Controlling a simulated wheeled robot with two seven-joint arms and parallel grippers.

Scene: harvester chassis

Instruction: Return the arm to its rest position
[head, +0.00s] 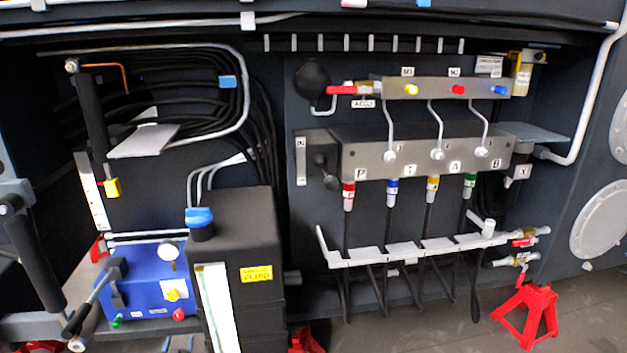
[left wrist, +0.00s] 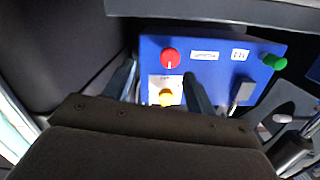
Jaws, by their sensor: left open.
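My left gripper (head: 178,345) shows only as two grey fingertips at the bottom edge of the head view, below the blue box (head: 146,262). In the left wrist view its two fingers (left wrist: 158,70) are spread, with nothing held between them. The blue box (left wrist: 225,75) lies beyond them and looks upside down there. Its yellow knob (left wrist: 166,97) and red knob (left wrist: 170,57) show in line with the gap between the fingers. The rest of the left arm is hidden in the head view. My right gripper is not in view.
A black tank (head: 245,285) stands right of the blue box. A black-gripped lever (head: 98,290) sticks out at the box's left. A valve block (head: 420,155) with hoses hangs further right, with a red stand (head: 528,312) on the floor at the lower right.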

